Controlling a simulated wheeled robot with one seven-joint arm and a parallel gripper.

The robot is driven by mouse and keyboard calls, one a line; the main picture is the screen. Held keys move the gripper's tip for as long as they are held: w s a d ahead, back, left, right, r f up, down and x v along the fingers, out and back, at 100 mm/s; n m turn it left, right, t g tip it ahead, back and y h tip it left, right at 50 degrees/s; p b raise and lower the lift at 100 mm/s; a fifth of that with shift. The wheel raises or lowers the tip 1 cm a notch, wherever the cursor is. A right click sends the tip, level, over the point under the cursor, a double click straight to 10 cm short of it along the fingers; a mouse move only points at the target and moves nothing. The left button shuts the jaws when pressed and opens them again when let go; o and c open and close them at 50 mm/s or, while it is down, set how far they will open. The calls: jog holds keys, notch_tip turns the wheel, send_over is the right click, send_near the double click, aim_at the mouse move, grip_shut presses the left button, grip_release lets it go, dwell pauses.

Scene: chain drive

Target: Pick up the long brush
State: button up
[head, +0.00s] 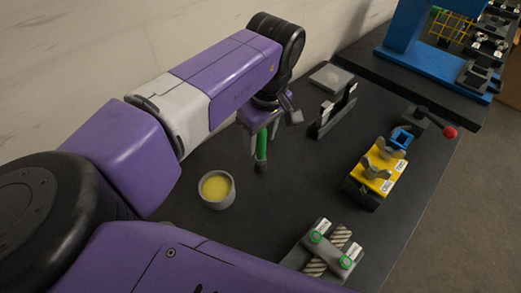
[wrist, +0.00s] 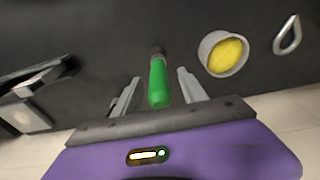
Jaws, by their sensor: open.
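The long brush (head: 262,147) has a green handle and a dark lower end, and stands about upright under my wrist in the head view. In the wrist view the brush (wrist: 157,82) lies between the two fingers of my gripper (wrist: 155,88), with a visible gap on each side. My gripper (head: 262,140) is open around the green handle. Whether the brush's lower end touches the table cannot be told.
A grey cup with yellow contents (head: 216,188) stands left of the brush. A dark slotted stand (head: 335,112) is to the right, with a yellow block (head: 376,172) farther right. A clamp with rope (head: 322,249) lies near the front. Bare table (head: 285,190) lies between them.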

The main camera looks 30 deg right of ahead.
aim_at(260, 145)
jog(key=shift+w+f, duration=0.15)
jog(key=shift+f, duration=1.45)
grip_shut()
jog(key=shift+r, duration=0.1)
